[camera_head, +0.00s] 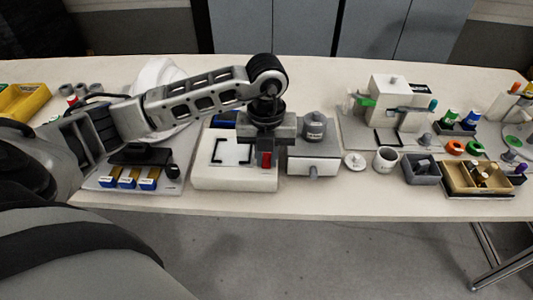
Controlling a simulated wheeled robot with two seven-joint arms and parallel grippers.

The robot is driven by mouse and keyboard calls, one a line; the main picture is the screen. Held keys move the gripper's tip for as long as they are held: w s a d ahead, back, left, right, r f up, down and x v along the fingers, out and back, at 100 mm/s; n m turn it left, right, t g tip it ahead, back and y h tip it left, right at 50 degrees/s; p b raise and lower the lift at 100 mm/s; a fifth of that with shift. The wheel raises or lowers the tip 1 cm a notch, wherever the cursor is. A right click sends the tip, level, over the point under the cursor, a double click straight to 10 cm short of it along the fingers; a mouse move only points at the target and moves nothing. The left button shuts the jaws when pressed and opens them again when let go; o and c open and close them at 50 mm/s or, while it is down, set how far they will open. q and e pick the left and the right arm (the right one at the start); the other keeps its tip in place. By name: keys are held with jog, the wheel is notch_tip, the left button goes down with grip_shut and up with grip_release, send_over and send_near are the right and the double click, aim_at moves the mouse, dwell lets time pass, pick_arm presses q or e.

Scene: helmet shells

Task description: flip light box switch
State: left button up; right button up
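The light box (235,183) is a low white box near the table's front edge, with a pale panel (230,151) on top bearing black corner marks. A red switch (266,160) sits at the right of its top. My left gripper (267,149) points down from above, right over the red switch. Its fingers look close to or at the switch, but I cannot tell whether they touch it. The gripper body hides the back right part of the box, and the finger gap is too small to make out. My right gripper is not in view.
A grey-white box with a knob (314,165) stands close to the light box's right. A board with blue and yellow blocks (128,178) lies to its left. A white helmet shell (157,77) is behind my arm. A cup (386,159) and trays (478,178) stand at right.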

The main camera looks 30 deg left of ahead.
pick_arm(q)
grip_shut()
jog(key=shift+w+a+r+g+h+p, duration=0.15)
jog(key=shift+w+g+h+p, duration=0.15)
jog(key=shift+g+h, duration=0.35)
jog(key=shift+w+a+g+h, duration=0.1)
jog(key=shift+g+h, duration=0.15)
jog(key=shift+g, duration=0.6)
jog(key=shift+o, duration=2.4)
grip_release()
